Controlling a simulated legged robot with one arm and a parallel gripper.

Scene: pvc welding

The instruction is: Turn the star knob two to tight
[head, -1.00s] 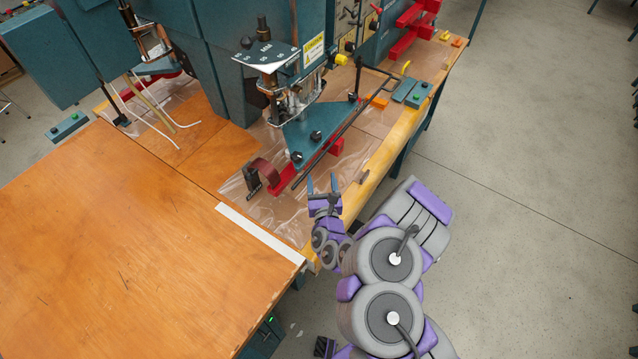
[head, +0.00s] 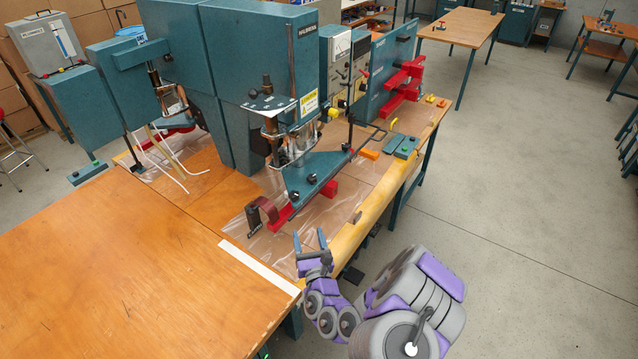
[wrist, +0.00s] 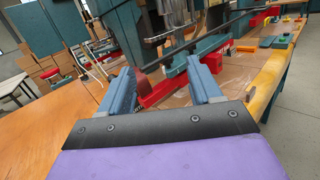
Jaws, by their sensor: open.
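Several small black knobs sit on the teal triangular plate (head: 306,172) of the welding machine. One knob (head: 311,179) is near the plate's middle and another knob (head: 293,195) is near its front tip. I cannot tell which is star knob two. My gripper (head: 310,241) is open and empty, in front of and below the plate, near the bench's front edge, apart from the knobs. In the wrist view my two blue fingers (wrist: 160,72) are spread, with a red block (wrist: 160,91) beyond them. The knobs are not clear in that view.
A long dark rod (head: 325,185) runs along the plate's front side. Open floor (head: 520,220) lies to the right.

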